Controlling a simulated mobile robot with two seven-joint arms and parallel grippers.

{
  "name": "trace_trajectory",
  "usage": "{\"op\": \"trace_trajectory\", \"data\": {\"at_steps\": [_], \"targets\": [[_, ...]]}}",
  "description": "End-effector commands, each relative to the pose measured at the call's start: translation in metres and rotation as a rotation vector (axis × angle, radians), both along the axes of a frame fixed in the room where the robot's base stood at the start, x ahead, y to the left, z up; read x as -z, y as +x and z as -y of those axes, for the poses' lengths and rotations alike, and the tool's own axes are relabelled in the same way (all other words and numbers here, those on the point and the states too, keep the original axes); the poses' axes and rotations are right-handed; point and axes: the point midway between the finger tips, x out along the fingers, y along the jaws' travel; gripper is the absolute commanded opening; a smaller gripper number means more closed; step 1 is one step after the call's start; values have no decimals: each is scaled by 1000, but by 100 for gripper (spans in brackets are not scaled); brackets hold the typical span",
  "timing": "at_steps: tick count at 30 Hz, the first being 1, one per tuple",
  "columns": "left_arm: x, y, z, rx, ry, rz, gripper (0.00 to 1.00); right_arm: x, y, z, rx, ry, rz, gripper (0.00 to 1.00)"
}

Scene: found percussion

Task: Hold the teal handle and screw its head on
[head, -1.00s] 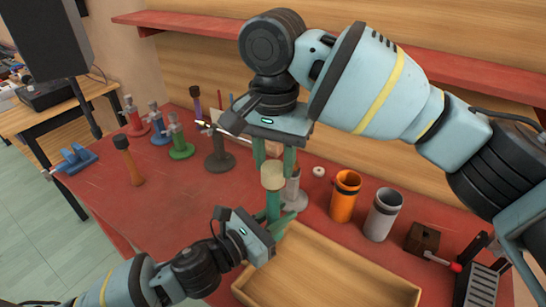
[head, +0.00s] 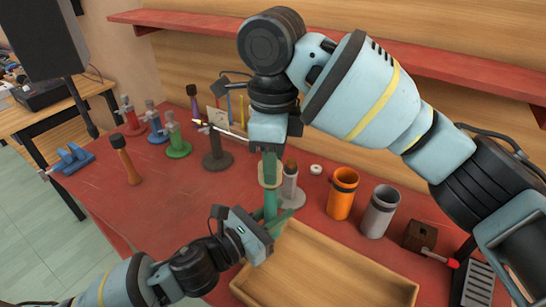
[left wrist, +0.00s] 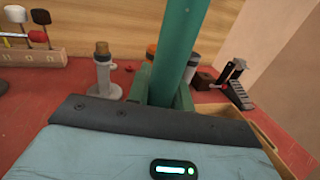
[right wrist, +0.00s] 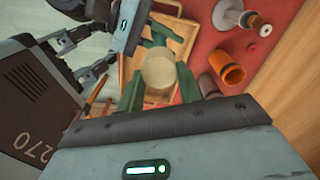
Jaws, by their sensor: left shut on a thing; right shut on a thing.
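The teal handle (head: 271,205) stands upright above the table, beside the wooden tray. My left gripper (head: 273,221) is shut on its lower part; the left wrist view shows the teal shaft (left wrist: 175,50) rising between the fingers. The pale cream head (head: 264,181) is a short cylinder at the top of the handle. My right gripper (head: 270,168) points down from above and is shut on the head. In the right wrist view the head's round top (right wrist: 158,71) shows between the green fingers. I cannot tell whether the head is fully seated; the joint is hidden.
The wooden tray (head: 237,289) lies close in front. An orange cup (head: 341,201), a grey cup (head: 379,215) and a grey stand (head: 290,190) are to the right. Several coloured stands and an orange-brown handle (head: 126,162) are to the left. The table's left middle is clear.

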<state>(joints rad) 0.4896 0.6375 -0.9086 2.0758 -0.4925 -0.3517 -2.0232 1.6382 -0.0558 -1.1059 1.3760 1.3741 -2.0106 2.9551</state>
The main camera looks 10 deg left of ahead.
Motion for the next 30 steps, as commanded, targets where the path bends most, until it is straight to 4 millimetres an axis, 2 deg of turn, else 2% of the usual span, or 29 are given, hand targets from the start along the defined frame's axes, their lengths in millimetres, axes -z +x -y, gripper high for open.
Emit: {"op": "trace_trajectory", "data": {"at_steps": [8, 9, 13, 22, 30], "targets": [[1, 0, 0, 0, 1, -1, 0, -1, 0, 0, 3, 1, 1, 14], [1, 0, 0, 0, 1, -1, 0, -1, 0, 0, 2, 1, 1, 41], [0, 0, 0, 0, 1, -1, 0, -1, 0, 0, 2, 1, 1, 57], [0, 0, 0, 0, 0, 0, 0, -2, 0, 0, 1, 1, 1, 57], [-1, 0, 0, 0, 0, 1, 0, -33, 0, 0, 2, -1, 4, 57]]}}
